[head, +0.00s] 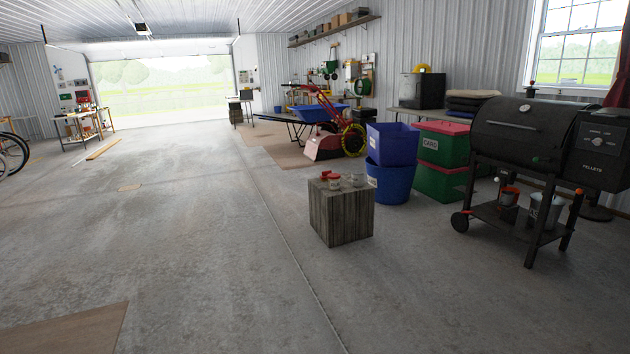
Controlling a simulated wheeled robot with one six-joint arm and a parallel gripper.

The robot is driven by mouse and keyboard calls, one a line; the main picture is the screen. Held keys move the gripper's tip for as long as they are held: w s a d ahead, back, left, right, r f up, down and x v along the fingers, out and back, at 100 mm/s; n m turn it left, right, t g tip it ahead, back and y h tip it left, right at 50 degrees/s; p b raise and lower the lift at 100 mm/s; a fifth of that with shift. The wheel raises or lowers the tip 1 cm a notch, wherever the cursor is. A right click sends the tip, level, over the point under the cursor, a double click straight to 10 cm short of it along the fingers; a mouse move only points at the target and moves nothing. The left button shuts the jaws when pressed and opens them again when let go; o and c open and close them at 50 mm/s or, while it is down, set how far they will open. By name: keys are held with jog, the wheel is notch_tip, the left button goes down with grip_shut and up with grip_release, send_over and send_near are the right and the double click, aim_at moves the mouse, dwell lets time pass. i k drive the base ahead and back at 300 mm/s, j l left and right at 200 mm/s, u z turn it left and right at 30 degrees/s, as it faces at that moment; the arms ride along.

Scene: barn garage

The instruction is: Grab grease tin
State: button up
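A weathered grey wooden block (341,217) stands on the concrete floor right of the middle. On its top are a few small things: a red item (328,175) and a pale, low tin-like item (357,179) to its right. They are too small to tell which, if any, is the grease tin. My gripper is not in view.
Blue bins (391,183) stand just behind the block, with green crates with red lids (442,160) beside them. A red tiller (325,145) and a blue wheelbarrow are farther back. A workbench (80,125) is at far left. The floor in front and left is open.

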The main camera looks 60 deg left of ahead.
aim_at(357, 176)
jog(key=u, duration=1.45)
jog(key=z, duration=0.25)
jog(key=i, duration=3.85)
jog(key=i+l+u, duration=0.1)
jog(key=i, duration=0.55)
jog(key=i+l+u, duration=0.15)
jog(key=i, duration=0.5)
